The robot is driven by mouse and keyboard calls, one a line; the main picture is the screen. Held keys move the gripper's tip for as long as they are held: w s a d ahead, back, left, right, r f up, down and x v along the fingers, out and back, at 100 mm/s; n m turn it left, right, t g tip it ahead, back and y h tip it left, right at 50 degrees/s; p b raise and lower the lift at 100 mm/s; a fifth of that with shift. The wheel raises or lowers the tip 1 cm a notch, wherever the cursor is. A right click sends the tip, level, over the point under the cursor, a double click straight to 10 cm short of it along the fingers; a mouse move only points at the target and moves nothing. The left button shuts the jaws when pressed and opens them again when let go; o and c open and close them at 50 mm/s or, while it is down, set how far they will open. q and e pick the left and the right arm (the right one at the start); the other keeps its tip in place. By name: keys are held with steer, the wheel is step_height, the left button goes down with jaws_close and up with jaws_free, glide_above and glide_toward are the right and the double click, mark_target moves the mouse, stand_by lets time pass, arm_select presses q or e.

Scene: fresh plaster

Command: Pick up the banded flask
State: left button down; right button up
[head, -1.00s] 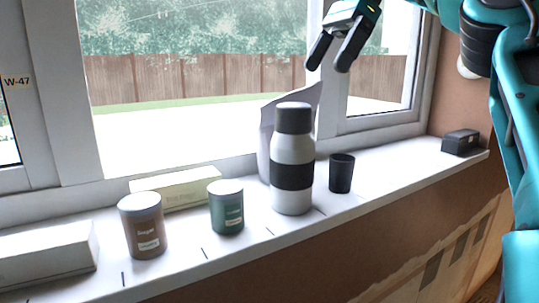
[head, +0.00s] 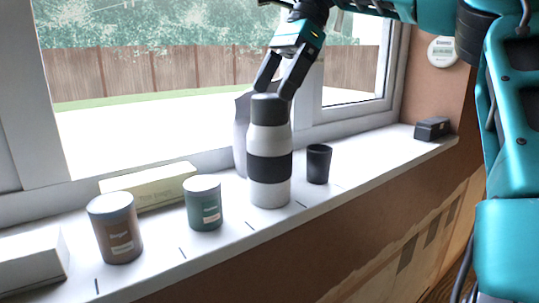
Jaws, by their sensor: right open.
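The banded flask (head: 270,136) stands upright on the white windowsill (head: 345,181). It is pale grey with a dark cap and a wide black band. My right gripper (head: 274,93) is open and points down at the flask's cap, with a finger on either side of the cap's top. I cannot tell whether the fingers touch it. My left gripper does not show.
A small dark cup (head: 318,164) stands close right of the flask. A green tin (head: 203,203) and a brown tin (head: 115,228) stand left. A grey upright object (head: 241,135) is behind the flask. A long pale box (head: 148,187) lies by the window; a black box (head: 432,128) sits far right.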

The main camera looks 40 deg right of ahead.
mark_target(269, 150)
steer(key=shift+x, duration=2.65)
steer(key=shift+s+d, duration=0.1)
steer(key=shift+s, duration=0.05)
jaws_close()
